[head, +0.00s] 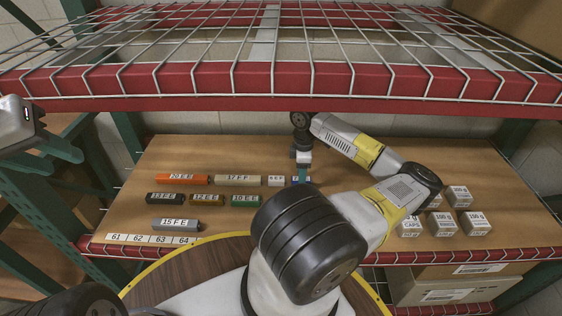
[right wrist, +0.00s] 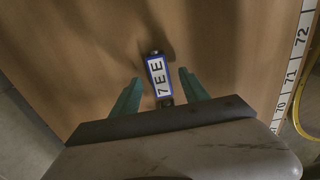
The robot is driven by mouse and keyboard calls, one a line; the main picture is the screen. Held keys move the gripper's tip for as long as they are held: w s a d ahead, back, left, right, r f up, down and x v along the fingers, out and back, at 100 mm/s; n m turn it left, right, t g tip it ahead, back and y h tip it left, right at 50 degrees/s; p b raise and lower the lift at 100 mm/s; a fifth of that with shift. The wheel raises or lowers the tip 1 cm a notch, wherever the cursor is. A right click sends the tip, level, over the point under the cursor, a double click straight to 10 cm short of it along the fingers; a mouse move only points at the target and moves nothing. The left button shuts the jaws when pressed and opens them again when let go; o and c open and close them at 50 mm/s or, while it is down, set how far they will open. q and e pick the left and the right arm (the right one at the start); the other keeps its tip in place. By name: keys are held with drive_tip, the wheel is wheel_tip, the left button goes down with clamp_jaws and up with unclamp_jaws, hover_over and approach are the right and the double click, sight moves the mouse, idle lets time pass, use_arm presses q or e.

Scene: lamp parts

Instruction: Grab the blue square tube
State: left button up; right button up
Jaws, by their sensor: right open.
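The blue square tube (right wrist: 153,66) lies on the wooden shelf with a white label reading "7 E E". In the right wrist view it sits between the two teal fingers of my right gripper (right wrist: 160,76), with a gap on each side. The fingers are open and do not touch it. In the head view my right gripper (head: 303,175) points down over the tube (head: 295,180), hiding much of it. My left gripper (head: 17,126) is only partly in view at the left edge, away from the shelf; its fingers cannot be made out.
Black, yellow, green and grey tubes lie in front. Several small grey boxes (head: 459,196) stand at right. A red wire shelf (head: 290,80) hangs above.

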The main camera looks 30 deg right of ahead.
drive_tip(key=shift+f, duration=1.15)
drive_tip(key=shift+c, duration=0.2)
clamp_jaws()
drive_tip(key=shift+r, duration=0.15)
